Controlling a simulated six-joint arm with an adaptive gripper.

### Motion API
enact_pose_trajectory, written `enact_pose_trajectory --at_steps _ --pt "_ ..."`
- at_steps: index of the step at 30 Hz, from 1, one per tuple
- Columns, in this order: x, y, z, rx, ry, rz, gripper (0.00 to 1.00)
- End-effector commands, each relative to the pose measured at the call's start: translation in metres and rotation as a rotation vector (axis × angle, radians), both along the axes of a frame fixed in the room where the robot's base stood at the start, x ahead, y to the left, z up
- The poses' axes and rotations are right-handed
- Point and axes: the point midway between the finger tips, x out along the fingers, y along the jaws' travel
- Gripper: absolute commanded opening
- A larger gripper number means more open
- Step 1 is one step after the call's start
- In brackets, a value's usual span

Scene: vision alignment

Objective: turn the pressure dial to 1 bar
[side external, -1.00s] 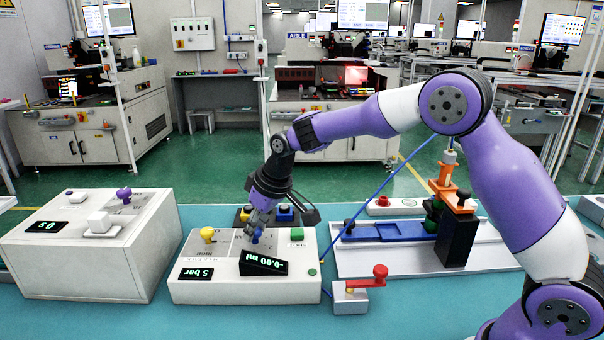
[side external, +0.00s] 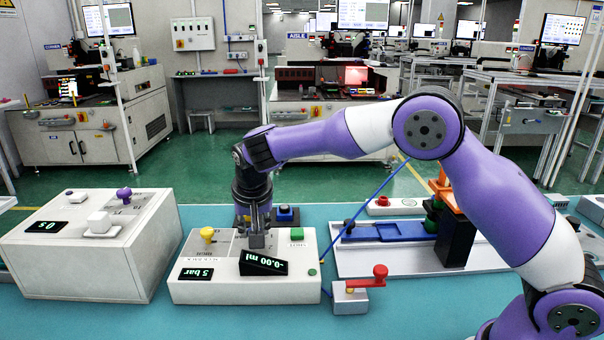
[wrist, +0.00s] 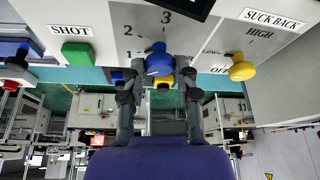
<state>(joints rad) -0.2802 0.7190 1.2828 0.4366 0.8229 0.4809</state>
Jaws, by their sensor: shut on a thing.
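The blue pressure dial (wrist: 160,62) sits on the white dispenser box (side external: 215,290). In the wrist view, numbers 1 to 3 are printed around it. In the side view my gripper hides it. My gripper (side external: 256,238) points down at the box, upright, and is shut on the dial. In the wrist view its two fingers (wrist: 159,76) stand on either side of the knob. A small display (side external: 196,274) on the box front reads 5 bar.
A yellow suck-back knob (side external: 208,235) is left of my gripper and a green SHOT button (side external: 297,234) right. A raised display (side external: 264,263) reads -0.00 ml. A white box (side external: 85,260) stands left. A red-handled block (side external: 360,289) and a fixture plate (side external: 400,262) are right.

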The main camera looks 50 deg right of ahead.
Motion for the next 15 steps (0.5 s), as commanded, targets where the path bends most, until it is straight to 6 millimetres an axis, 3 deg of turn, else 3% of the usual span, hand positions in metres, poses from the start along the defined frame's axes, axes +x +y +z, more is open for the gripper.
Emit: enact_pose_trajectory --at_steps 15 --pt "0.0003 0.0003 -0.0025 -0.001 0.003 -0.085 0.00"
